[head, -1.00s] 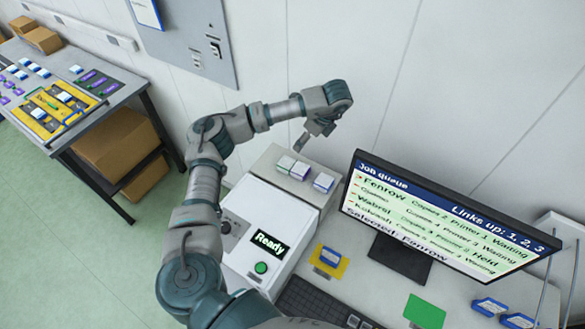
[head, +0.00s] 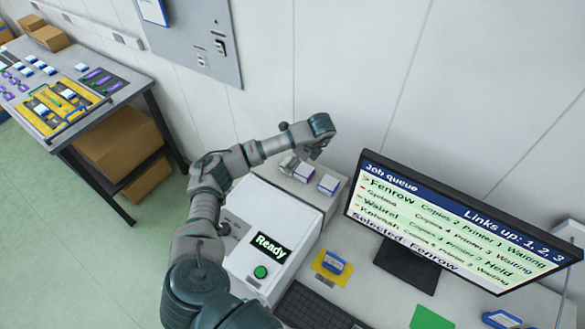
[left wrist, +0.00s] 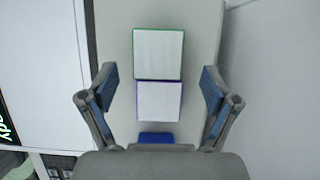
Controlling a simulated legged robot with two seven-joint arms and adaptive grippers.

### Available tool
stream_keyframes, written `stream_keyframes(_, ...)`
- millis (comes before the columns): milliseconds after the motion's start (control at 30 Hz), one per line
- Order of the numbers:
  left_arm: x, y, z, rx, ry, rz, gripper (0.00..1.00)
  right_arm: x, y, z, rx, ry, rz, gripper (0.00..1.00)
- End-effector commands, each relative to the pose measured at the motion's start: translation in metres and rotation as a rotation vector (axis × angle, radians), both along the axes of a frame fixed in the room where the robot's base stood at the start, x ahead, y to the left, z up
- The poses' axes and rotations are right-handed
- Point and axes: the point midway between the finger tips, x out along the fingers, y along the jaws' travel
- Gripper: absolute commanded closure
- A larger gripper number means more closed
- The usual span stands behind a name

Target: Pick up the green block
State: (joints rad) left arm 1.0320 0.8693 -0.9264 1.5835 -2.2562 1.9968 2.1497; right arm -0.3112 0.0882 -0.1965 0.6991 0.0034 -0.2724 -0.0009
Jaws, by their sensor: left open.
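The green block is a white-topped block with green edges, and it shows in the left wrist view (left wrist: 158,53) as the farthest of three blocks in a row. The purple-edged block (left wrist: 159,100) is close below it, and the blue block (left wrist: 156,138) is partly hidden by my gripper's body. My left gripper (left wrist: 159,80) is open and empty above the row, its fingers either side of the purple-edged and green blocks. In the head view my left gripper (head: 314,153) is over the row, close to the green block (head: 288,166). My right gripper is not in view.
The row sits on a grey ledge behind a white machine with a "Ready" display (head: 270,245). A monitor (head: 450,225) stands to the right. A blue-and-white block sits on a yellow pad (head: 318,268), and a green pad (head: 430,318) is at the front. A wall is behind.

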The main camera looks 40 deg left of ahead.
Motion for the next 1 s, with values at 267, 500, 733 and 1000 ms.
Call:
stream_keyframes(267, -0.005, 0.016, -0.030, -0.002, 0.003, 0.001, 0.12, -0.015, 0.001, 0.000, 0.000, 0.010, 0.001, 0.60)
stream_keyframes(500, -0.004, 0.012, -0.029, 0.001, 0.002, 0.001, 0.22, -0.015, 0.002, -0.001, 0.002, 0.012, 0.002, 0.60)
stream_keyframes(733, -0.004, 0.010, -0.028, 0.004, 0.002, 0.001, 0.80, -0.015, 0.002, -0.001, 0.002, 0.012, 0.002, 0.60)
stream_keyframes(1000, -0.004, 0.014, -0.029, 0.000, 0.002, 0.001, 0.80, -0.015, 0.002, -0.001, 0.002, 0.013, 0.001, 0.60)
